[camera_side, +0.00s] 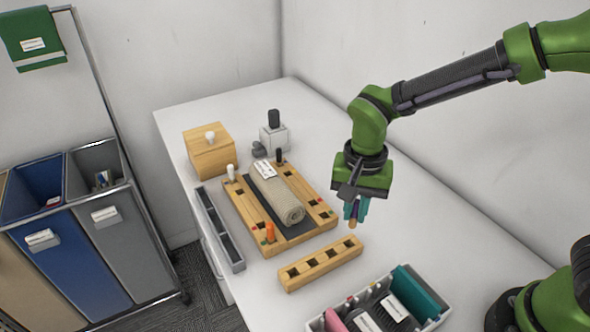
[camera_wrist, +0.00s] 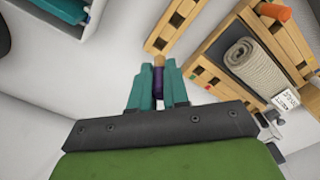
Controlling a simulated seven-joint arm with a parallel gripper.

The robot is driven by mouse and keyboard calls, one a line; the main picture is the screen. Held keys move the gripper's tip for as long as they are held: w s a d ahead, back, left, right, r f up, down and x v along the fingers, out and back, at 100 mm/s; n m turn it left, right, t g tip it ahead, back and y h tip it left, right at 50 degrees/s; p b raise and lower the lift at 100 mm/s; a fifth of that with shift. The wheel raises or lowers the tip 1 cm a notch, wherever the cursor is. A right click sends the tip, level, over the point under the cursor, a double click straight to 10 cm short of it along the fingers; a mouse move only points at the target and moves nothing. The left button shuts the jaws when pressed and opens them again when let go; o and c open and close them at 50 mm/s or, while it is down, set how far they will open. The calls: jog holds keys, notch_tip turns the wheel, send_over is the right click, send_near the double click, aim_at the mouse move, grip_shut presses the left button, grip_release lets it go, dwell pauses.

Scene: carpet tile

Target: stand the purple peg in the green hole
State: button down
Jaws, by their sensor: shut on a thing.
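My gripper (camera_side: 354,208) has teal fingers and is shut on the purple peg. The peg's purple body (camera_wrist: 158,82) shows between the fingers in the wrist view, with a wooden tip beyond them. In the side view the wooden tip (camera_side: 352,225) points down, above the table and off the right side of the wooden board (camera_side: 290,240). The board has square dark holes with small coloured dots by them. Green marks show near its front left and right corners; which hole is the green one is hard to tell.
A rolled towel (camera_side: 278,196) lies on the board's dark middle. White (camera_side: 231,174), black (camera_side: 280,156) and orange (camera_side: 270,232) pegs stand in the board. A wooden strip with holes (camera_side: 322,264) lies in front. A divided box (camera_side: 380,305) stands nearer the camera. Table right of the board is clear.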

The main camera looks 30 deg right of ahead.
jog(key=s+d+f+m, duration=0.2)
jog(key=s+d+m, duration=0.2)
jog(key=s+d, duration=0.2)
jog(key=shift+m, duration=0.3)
jog(key=w+a, duration=0.2)
jog(key=w, duration=0.3)
jog(key=w+a+f, duration=0.1)
jog(key=w+a, duration=0.1)
jog(key=w, duration=0.3)
jog(key=w+a+f, duration=0.1)
jog(key=w+a, duration=0.1)
jog(key=w, duration=0.3)
jog(key=shift+w, duration=0.1)
jog(key=shift+f, duration=1.7)
jog(key=shift+f, duration=0.15)
jog(key=c, duration=1.1)
grip_release()
